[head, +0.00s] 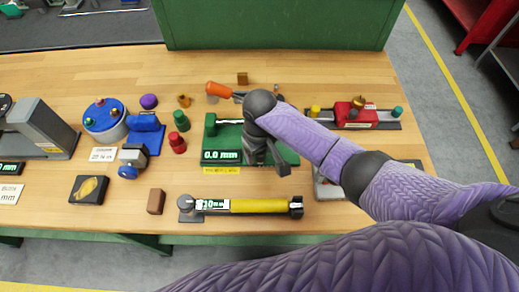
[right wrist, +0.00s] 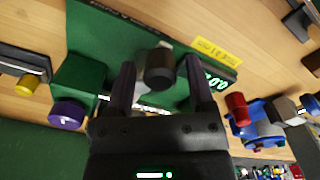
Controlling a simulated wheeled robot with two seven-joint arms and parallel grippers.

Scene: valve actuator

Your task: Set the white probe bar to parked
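A green gauge device (head: 222,134) with a lit 0.0 mm display stands mid-table; its green body (right wrist: 125,30) also fills the right wrist view. My right gripper (head: 268,163) is over the device and hides much of it. In the right wrist view my right gripper (right wrist: 160,85) has its two dark fingers apart. A dark round knob (right wrist: 160,66) lies between them, with a gap visible on each side. A pale bar-like part shows behind the fingers, mostly hidden; I cannot tell the probe bar's exact position. My left gripper is not in view.
An orange-handled screwdriver (head: 218,90) lies behind the device. A yellow cylinder gauge (head: 258,206) lies in front. Red and green knobs (head: 177,143) and a blue fixture (head: 146,136) stand to the left. A red device (head: 357,114) stands at the right.

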